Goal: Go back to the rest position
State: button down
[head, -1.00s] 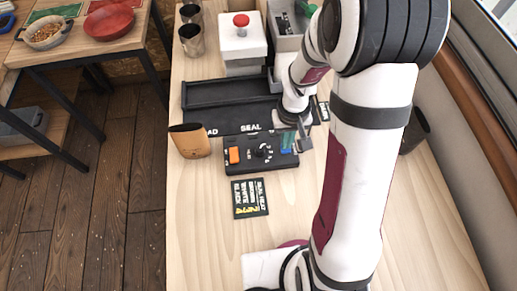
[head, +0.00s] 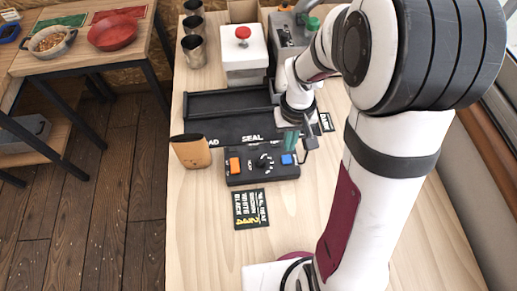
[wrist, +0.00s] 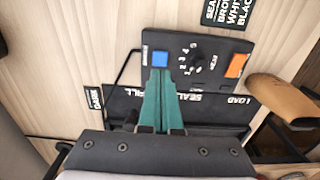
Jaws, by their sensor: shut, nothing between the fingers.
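My gripper (head: 297,141) is shut and empty, with green fingers. It hangs over the right end of the black control box (head: 262,178), near its blue button (head: 287,159). In the wrist view the closed fingertips (wrist: 160,76) appear just below the blue button (wrist: 160,59); I cannot tell whether they touch the box. The box also has an orange switch (head: 234,165) and a central dial (head: 264,161).
A tan pouch (head: 191,152) stands left of the box. A black tray (head: 229,102) lies behind it, and a white unit with a red button (head: 243,52) stands farther back. Metal cups (head: 194,51) are at back left. A label card (head: 251,209) lies in front, with bare wood around.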

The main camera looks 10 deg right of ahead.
jog(key=s+a+r+m+y, duration=0.1)
jog(key=s+a+r+m, duration=0.1)
jog(key=s+r, duration=0.4)
jog(key=s+a+r+m, duration=0.3)
jog(key=s+r, duration=0.2)
jog(key=s, duration=0.8)
jog(key=shift+a+r+m+y, duration=0.3)
jog(key=shift+r+y, duration=0.05)
jog(key=shift+y, duration=0.05)
